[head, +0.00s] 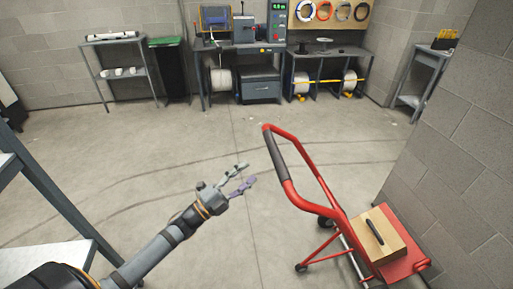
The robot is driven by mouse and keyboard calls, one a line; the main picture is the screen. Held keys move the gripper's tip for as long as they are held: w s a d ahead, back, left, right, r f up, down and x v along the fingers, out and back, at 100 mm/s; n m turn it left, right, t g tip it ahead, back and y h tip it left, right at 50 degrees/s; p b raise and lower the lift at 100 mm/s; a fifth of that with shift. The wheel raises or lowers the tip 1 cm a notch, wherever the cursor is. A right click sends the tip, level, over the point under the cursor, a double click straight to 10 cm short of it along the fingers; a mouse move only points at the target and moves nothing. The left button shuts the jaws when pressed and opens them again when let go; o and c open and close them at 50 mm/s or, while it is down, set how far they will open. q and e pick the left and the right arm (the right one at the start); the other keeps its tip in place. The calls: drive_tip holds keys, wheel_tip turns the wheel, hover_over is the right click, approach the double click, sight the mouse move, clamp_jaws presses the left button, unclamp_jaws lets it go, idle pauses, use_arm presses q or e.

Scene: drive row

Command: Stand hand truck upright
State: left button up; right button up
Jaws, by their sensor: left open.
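A red hand truck (318,186) stands on the floor at right of centre in the head view. Its frame slants from a red deck (408,268) at lower right to a looped handle at upper left. The handle has a black grip (276,158). A light wooden box (379,237) with a black handle sits on the deck. My left gripper (248,174) is open and empty, a little left of the grip and apart from it in the picture. My right gripper is not in view.
A grey block wall (468,150) runs close along the right of the hand truck. A metal shelf frame (62,203) stands at left. Workbenches (325,52), a green-lidded bin (170,70) and a side table (418,80) line the back. The floor between is clear.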

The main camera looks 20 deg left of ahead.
sight(275, 151)
use_arm(q)
drive_tip(key=shift+m+h, duration=0.6)
drive_tip(key=shift+m, duration=0.1)
drive_tip(key=w+d+r+p, duration=0.1)
drive_tip(key=w+d+r, duration=0.2)
drive_tip(key=w+d, duration=0.1)
drive_tip(key=w+d+r+p, duration=0.1)
drive_tip(key=w+d+r, duration=0.1)
drive_tip(key=w, duration=0.1)
drive_tip(key=shift+d+r+p, duration=0.1)
drive_tip(key=shift+r+p, duration=0.25)
drive_tip(key=shift+w+d, duration=0.2)
drive_tip(key=shift+w, duration=0.15)
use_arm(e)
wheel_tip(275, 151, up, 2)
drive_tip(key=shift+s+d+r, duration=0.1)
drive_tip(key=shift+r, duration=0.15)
use_arm(q)
drive_tip(key=shift+c, duration=0.2)
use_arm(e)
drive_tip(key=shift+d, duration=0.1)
use_arm(q)
clamp_jaws()
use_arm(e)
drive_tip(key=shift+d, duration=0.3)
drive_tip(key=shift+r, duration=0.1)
